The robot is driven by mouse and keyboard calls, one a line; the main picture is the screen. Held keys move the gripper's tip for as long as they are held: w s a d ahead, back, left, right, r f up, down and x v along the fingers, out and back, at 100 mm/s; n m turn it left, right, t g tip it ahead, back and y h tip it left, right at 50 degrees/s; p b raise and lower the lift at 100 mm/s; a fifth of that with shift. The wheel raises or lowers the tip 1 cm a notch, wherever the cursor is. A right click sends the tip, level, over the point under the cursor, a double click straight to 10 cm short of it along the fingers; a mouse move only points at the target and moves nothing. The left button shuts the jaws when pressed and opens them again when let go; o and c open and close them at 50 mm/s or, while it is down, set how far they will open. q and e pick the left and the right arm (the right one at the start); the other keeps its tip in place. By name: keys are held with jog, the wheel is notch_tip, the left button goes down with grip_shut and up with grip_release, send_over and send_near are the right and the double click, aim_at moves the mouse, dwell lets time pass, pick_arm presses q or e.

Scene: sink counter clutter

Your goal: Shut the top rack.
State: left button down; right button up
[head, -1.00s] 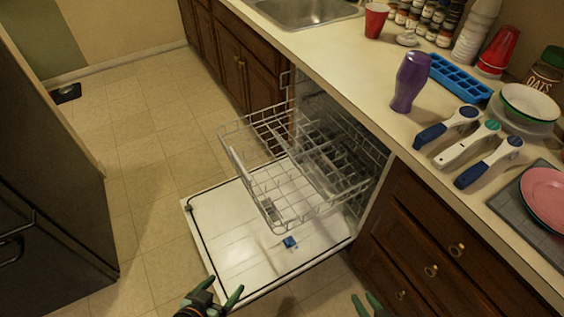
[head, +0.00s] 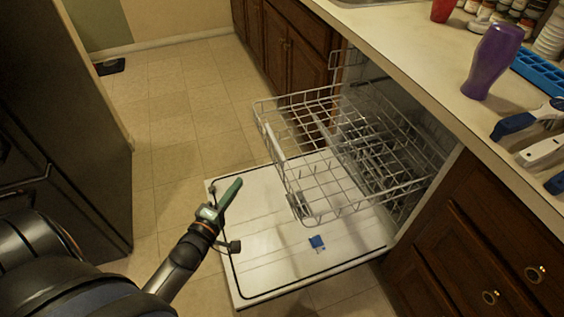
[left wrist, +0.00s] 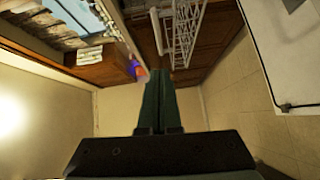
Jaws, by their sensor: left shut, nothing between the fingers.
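The top rack (head: 335,165) is a wire basket pulled out of the dishwasher, above its open door (head: 262,240). Its inner end is still inside the opening under the counter. My left gripper (head: 232,193) is shut and empty, over the left edge of the open door. It is to the left of the rack's outer end, apart from it. In the left wrist view its two green fingers (left wrist: 160,85) are together, and the rack (left wrist: 184,30) shows beyond them at the top. My right gripper is not in view.
A blue piece (head: 316,242) lies on the open door. A black fridge (head: 70,130) stands at the left, with clear tiled floor between. Dark drawers (head: 480,245) are right of the dishwasher. A purple bottle (head: 492,62) stands on the counter above.

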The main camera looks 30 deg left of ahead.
pick_arm(q)
jog(key=w, duration=0.1)
jog(key=b, duration=0.2)
send_near(274, 146)
jog(key=w+a, duration=0.3)
jog(key=w+d, duration=0.2)
jog(key=shift+d+n+b, duration=0.25)
jog(key=shift+n+b, duration=0.05)
jog(key=shift+n, duration=0.1)
jog(key=shift+w+d, duration=0.2)
jog(key=shift+w, duration=0.05)
